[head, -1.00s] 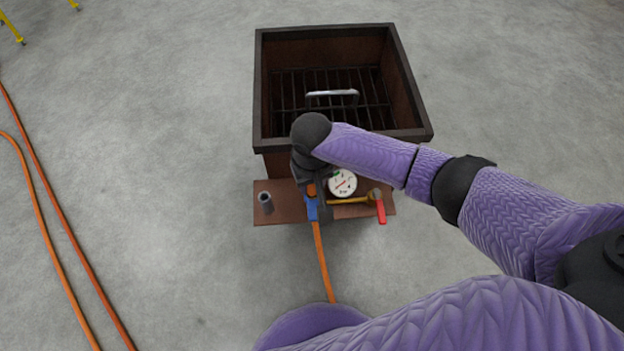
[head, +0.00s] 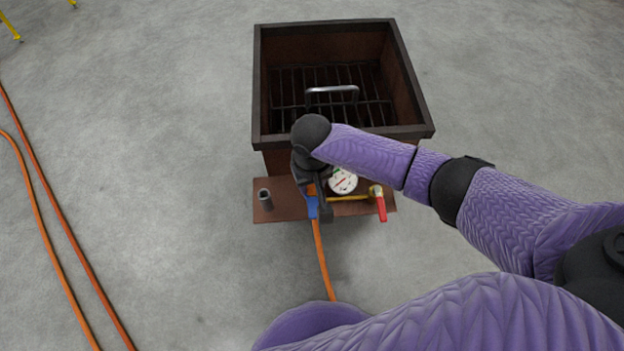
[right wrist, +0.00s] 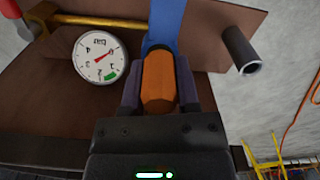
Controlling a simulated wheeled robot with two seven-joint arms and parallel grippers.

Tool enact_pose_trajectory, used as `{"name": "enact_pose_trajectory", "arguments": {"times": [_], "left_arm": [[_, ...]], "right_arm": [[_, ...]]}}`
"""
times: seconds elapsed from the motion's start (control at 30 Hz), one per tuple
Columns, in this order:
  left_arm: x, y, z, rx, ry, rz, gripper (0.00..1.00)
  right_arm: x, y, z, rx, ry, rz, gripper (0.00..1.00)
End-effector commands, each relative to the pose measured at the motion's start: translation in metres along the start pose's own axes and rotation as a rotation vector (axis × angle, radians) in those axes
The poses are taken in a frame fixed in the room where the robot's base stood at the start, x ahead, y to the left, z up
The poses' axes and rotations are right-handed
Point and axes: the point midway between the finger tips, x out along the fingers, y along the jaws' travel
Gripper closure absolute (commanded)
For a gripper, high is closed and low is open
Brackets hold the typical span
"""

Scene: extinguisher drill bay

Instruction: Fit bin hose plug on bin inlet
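My right gripper (head: 318,200) is over the brown shelf (head: 285,212) at the front of the bin. In the right wrist view its two fingers (right wrist: 160,85) are closed on the orange body of the hose plug (right wrist: 160,72). The blue part of the plug (head: 312,208) also shows in the head view, with an orange hose (head: 320,260) running down from it. The bin inlet is not clearly seen; the gripper and plug hide that spot, so I cannot tell whether the plug is seated. My left gripper is not in view.
The bin (head: 262,90) holds a grate and a silver handle (head: 332,90). A gauge (head: 343,181), a yellow pipe with a red-handled valve (head: 380,205) and a grey pipe stub (head: 265,199) sit on the shelf. Orange hose (head: 55,245) lies on the floor at left.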

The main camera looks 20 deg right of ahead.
Motion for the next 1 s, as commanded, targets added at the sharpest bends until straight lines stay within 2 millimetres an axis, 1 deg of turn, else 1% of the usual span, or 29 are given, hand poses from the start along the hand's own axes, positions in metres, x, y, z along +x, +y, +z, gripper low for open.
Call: {"name": "enact_pose_trajectory", "arguments": {"times": [0.03,0.07,0.1,0.17,0.2,0.43,0.53,0.57,0.67,0.83,0.9,1.0], "left_arm": [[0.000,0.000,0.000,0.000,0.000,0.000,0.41],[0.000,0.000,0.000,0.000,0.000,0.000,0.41],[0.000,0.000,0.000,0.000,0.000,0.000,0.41],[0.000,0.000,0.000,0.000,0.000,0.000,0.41],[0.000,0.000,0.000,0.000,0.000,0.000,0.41],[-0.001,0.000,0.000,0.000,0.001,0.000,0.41],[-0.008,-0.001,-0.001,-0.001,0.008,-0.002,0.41],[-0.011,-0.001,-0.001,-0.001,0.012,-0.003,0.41],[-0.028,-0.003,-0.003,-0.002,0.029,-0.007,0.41],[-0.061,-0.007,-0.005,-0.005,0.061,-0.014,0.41],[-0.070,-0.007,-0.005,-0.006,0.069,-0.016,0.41],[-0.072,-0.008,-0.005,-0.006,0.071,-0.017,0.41]], "right_arm": [[0.001,0.000,0.001,0.000,-0.002,0.001,0.50],[0.001,0.000,0.001,0.000,-0.002,0.001,0.44],[0.001,0.000,0.001,0.000,-0.002,0.001,0.35],[0.001,0.000,0.001,0.000,-0.002,0.000,0.22],[0.001,0.000,0.001,0.000,-0.002,0.000,0.19],[-0.001,0.000,0.000,0.000,-0.001,0.000,0.19],[-0.011,0.000,0.000,0.000,0.002,0.000,0.19],[-0.016,0.000,0.000,0.000,0.003,0.000,0.19],[-0.040,0.000,-0.001,0.001,0.006,0.000,0.19],[-0.087,0.000,-0.001,0.000,0.008,-0.001,0.19],[-0.099,0.000,-0.001,0.000,0.006,-0.001,0.19],[-0.103,0.000,0.000,0.000,0.000,0.001,0.19]]}}
